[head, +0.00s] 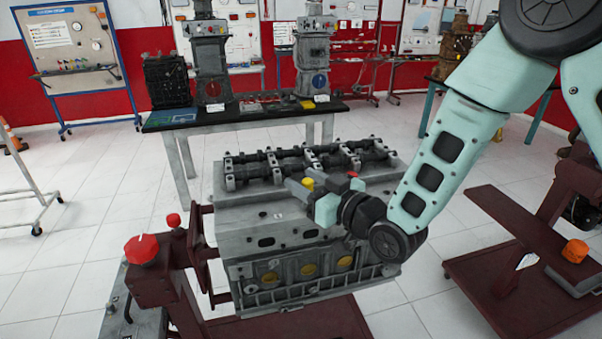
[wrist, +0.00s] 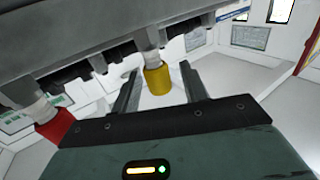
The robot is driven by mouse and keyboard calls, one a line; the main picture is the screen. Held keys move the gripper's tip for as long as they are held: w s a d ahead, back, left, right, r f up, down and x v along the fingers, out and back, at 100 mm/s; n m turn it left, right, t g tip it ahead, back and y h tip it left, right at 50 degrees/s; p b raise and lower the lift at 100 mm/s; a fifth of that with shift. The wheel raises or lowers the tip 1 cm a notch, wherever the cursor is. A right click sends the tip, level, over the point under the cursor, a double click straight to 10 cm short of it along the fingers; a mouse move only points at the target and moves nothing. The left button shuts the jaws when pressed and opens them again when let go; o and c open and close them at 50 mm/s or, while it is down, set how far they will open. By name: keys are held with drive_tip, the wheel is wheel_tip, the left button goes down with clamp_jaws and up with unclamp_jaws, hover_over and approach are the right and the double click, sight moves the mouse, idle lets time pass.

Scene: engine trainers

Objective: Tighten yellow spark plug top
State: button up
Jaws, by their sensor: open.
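The yellow spark plug top (head: 307,184) stands on the near upper side of the grey engine block (head: 252,226). In the wrist view the yellow top (wrist: 157,79) is a short cylinder on a pale stem. My gripper (head: 310,183) is at the engine. In the wrist view its two dark fingers (wrist: 159,72) are open, one on each side of the yellow top, with gaps visible on both sides. A red spark plug top (wrist: 55,123) shows at the lower left of the wrist view, and a red top (head: 353,174) shows beside my gripper in the head view.
Camshafts (head: 300,160) run along the engine's top. A dark red stand with a red knob (head: 141,249) holds the engine at left. A bench (head: 240,115) with other trainers stands behind. Another dark red stand (head: 530,240) is at right. Floor at left is mostly clear.

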drive_tip(key=shift+x, duration=0.8)
clamp_jaws()
drive_tip(key=shift+f+h+b, duration=0.1)
drive_tip(key=shift+h+b, duration=0.2)
drive_tip(key=shift+b, duration=0.05)
